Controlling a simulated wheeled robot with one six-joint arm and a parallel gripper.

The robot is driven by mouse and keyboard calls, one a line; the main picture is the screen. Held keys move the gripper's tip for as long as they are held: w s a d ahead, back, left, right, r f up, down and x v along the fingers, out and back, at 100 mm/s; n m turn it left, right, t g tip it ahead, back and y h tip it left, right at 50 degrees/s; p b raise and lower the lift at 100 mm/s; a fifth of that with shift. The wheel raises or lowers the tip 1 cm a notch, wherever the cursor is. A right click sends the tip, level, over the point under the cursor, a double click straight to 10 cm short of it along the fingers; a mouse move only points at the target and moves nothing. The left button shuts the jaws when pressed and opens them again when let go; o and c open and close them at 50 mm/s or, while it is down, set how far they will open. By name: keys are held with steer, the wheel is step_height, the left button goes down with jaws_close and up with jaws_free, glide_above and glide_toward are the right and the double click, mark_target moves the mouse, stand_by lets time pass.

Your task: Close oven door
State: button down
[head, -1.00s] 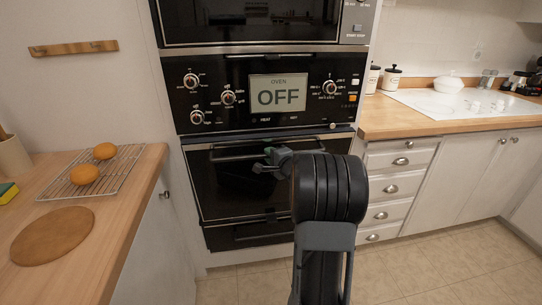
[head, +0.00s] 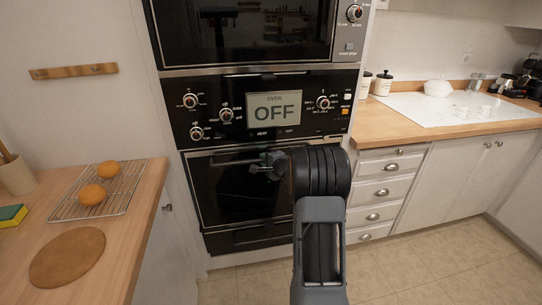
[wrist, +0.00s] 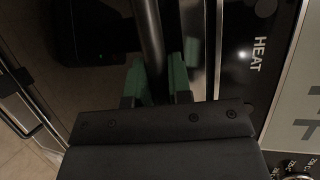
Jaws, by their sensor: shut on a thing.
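The black oven door (head: 235,195) is below the control panel in the head view. It stands upright, with its top edge close under the panel; I cannot tell whether it is fully flush. Its bar handle (head: 230,161) runs across the top and is partly hidden by my arm. My gripper (head: 272,165) is at the handle. In the wrist view, the green fingertips of my gripper (wrist: 160,80) stand on both sides of the dark handle bar (wrist: 150,35) and are shut on it.
The oven control panel (head: 265,108) shows OFF. A wooden counter at left (head: 120,230) holds a wire rack (head: 75,205) with two oranges and a round board (head: 67,257). Drawers (head: 380,190) stand right of the oven. Open tiled floor (head: 420,275) lies at front right.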

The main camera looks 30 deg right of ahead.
steer(key=shift+w+d+r, duration=0.1)
steer(key=shift+r, duration=0.15)
steer(key=c, duration=1.3)
jaws_free()
steer(key=shift+w+d+f, duration=0.1)
steer(key=shift+w+f, duration=0.05)
steer(key=shift+w, duration=0.05)
steer(key=shift+o, duration=1.2)
steer(key=shift+s, duration=0.2)
steer(key=s+r+p, duration=0.1)
steer(key=s+r, duration=0.1)
steer(key=s, duration=1.1)
steer(key=shift+s+d+r, duration=0.15)
steer(key=shift+r, duration=0.15)
